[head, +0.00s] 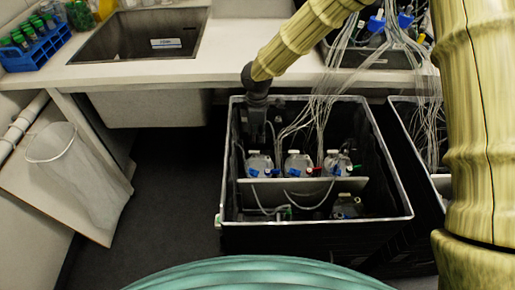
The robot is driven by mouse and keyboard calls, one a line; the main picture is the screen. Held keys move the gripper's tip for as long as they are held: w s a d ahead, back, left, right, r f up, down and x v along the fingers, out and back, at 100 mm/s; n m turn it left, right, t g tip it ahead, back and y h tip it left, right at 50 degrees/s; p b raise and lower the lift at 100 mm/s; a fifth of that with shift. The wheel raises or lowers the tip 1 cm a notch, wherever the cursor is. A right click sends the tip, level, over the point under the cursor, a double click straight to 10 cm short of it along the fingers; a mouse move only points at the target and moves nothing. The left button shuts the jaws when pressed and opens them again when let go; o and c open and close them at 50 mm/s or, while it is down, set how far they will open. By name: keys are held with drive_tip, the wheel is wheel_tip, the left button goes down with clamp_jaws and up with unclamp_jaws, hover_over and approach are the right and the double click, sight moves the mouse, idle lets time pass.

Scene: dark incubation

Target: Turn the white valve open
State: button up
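My gripper (256,137) is dark and points down inside the left part of an open black bin (315,235). It is just above, or in front of, the left clear bottle (260,164); I cannot tell if it touches anything. Its fingers are too small and dark to show whether they are open or shut. Two more clear bottles, a middle one (298,164) and a right one (337,164), stand in the same row. Small blue and red fittings with thin tubes sit at the bottles. I cannot single out the white valve for certain at this size.
A light divider (310,196) crosses the bin in front of the bottles. Another bottle (347,206) is in the front section. Many thin clear tubes (322,105) hang into the bin. A counter with a sink (140,38) is behind. Dark floor (165,190) is clear at left.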

sight(257, 151)
wheel_tip(257, 151, down, 8)
drive_tip(key=shift+f, duration=0.1)
idle(0.4)
clamp_jaws()
